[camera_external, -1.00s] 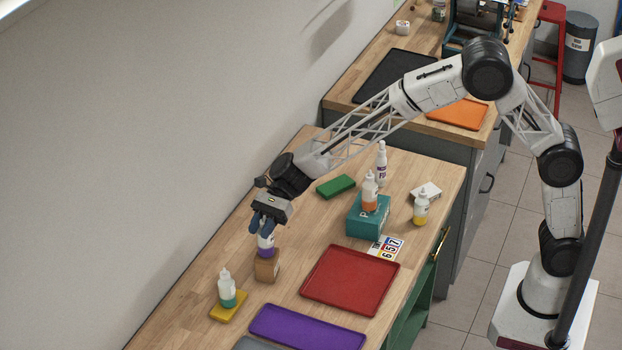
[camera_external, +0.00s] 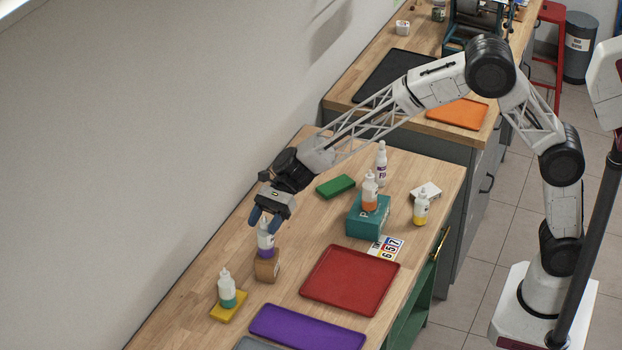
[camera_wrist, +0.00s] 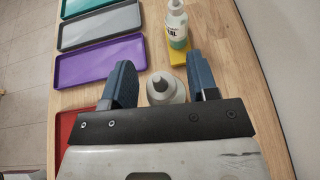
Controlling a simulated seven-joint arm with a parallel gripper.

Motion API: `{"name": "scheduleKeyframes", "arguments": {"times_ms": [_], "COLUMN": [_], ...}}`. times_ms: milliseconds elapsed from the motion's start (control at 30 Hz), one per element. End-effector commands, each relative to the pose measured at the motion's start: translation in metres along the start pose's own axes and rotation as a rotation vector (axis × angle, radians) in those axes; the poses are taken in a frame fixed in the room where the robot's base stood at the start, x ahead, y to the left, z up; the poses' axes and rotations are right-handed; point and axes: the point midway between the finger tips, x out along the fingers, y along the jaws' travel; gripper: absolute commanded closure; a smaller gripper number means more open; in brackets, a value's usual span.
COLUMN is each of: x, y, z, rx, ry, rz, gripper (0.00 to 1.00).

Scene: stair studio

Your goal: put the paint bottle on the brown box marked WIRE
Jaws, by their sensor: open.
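The paint bottle, white with a purple band (camera_external: 265,241), stands on the small brown box (camera_external: 267,270) in the external view. I cannot read any marking on the box. My gripper (camera_external: 267,219) is just above the bottle, with its fingers spread to either side of the bottle's top. In the wrist view the bottle's nozzle and white shoulder (camera_wrist: 162,88) show between my two open blue fingers (camera_wrist: 161,85), apart from both. The box is hidden in the wrist view.
A bottle with a teal band (camera_external: 227,288) stands on a yellow block (camera_external: 229,308) nearby. A purple tray (camera_external: 306,328) and a red tray (camera_external: 350,280) lie in front and to the right. A teal box (camera_external: 354,222) carries an orange-banded bottle (camera_external: 370,195).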

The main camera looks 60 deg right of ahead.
Motion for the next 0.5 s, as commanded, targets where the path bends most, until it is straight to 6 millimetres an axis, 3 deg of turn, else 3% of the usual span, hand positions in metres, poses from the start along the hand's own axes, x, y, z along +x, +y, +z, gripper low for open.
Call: {"name": "scheduleKeyframes", "arguments": {"times_ms": [500], "x": [-0.079], "y": [0.000], "z": [0.000], "rx": [0.000], "ry": [0.000], "rz": [-0.001], "gripper": [0.46]}}
